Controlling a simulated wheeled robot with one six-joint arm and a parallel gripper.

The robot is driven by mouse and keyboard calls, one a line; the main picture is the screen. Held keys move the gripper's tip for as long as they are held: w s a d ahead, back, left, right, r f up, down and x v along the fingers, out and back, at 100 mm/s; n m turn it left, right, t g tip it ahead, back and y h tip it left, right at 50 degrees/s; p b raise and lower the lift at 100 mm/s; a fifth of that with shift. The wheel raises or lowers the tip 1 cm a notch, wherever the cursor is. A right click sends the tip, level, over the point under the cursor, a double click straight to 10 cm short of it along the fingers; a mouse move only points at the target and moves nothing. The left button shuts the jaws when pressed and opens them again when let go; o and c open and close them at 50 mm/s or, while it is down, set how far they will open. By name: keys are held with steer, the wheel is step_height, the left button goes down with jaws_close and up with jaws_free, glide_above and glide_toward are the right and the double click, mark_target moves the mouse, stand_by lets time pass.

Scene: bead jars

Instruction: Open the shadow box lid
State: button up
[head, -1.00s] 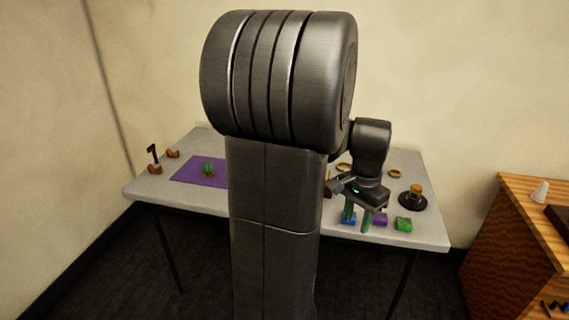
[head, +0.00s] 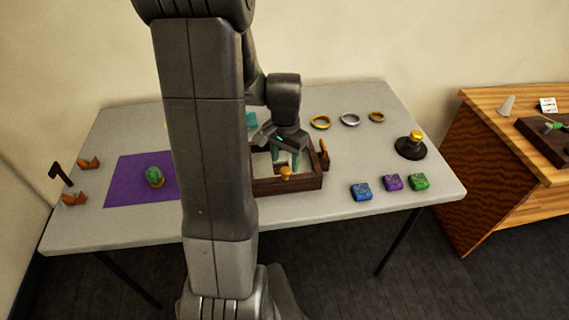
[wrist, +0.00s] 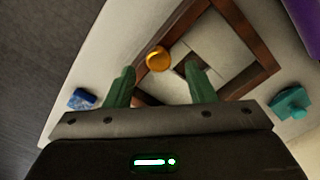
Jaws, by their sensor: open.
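The shadow box (head: 306,185) is a dark brown wooden frame on the grey table, partly hidden behind my arm in the head view. Its pale lid shows inside the frame, with a round gold knob (head: 286,173) near the front edge. The lid looks shut. My gripper (head: 287,164) is open and empty above the box, pointing down. In the wrist view the frame (wrist: 240,30) lies tilted and the knob (wrist: 158,59) appears between the green fingertips and slightly beyond them. I cannot tell the exact height gap. No finger visibly touches the knob.
Blue (head: 361,192), purple (head: 392,182) and green (head: 418,181) blocks lie right of the box. Three rings lie behind, including a silver one (head: 350,119). A black stand (head: 411,150) is at right. A purple mat (head: 126,181) with a green object (head: 154,176) is at left.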

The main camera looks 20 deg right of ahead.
steer(key=shift+s+f, duration=0.1)
steer(key=shift+f, duration=1.35)
jaws_close()
